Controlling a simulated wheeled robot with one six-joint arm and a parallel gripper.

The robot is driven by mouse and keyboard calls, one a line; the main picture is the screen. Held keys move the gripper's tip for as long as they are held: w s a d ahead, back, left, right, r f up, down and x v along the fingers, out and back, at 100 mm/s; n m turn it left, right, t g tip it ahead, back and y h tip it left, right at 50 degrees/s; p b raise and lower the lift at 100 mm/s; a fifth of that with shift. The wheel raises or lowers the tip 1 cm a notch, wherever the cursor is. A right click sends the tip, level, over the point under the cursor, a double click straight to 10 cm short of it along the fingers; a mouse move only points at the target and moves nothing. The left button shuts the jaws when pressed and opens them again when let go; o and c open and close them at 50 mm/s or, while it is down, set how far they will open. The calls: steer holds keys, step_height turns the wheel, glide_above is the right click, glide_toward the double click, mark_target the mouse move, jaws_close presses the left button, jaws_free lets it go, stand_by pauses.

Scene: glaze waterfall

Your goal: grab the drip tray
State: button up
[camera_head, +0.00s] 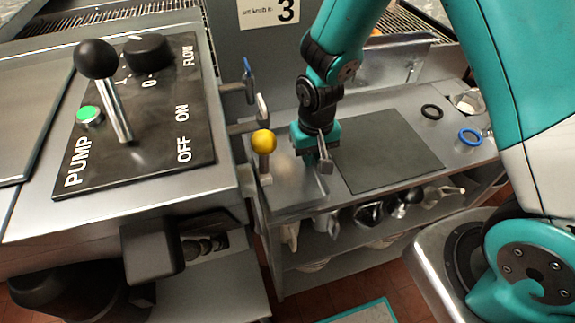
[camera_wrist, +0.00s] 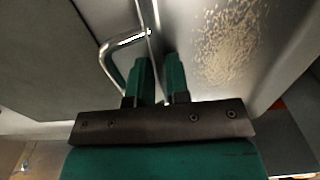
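The drip tray (camera_head: 292,187) is a shiny metal tray at the left end of the low counter in the head view. Its speckled metal surface (camera_wrist: 228,45) fills the upper right of the wrist view. A bent metal handle (camera_wrist: 104,54) stands at its edge. My gripper (camera_head: 322,163) is down at the right side of the tray. In the wrist view my gripper's fingers (camera_wrist: 157,65) are close together, with a narrow gap in line with the tray's edge and the handle just left of them. I cannot tell whether they press on the metal.
A dark mat (camera_head: 385,150) lies right of the tray, with a black ring (camera_head: 432,112) and a blue ring (camera_head: 470,136) beyond it. A yellow-knobbed lever (camera_head: 263,143) stands at the tray's left. The pump panel (camera_head: 150,140) is further left.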

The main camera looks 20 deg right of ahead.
jaws_close()
steer(key=shift+r, duration=0.15)
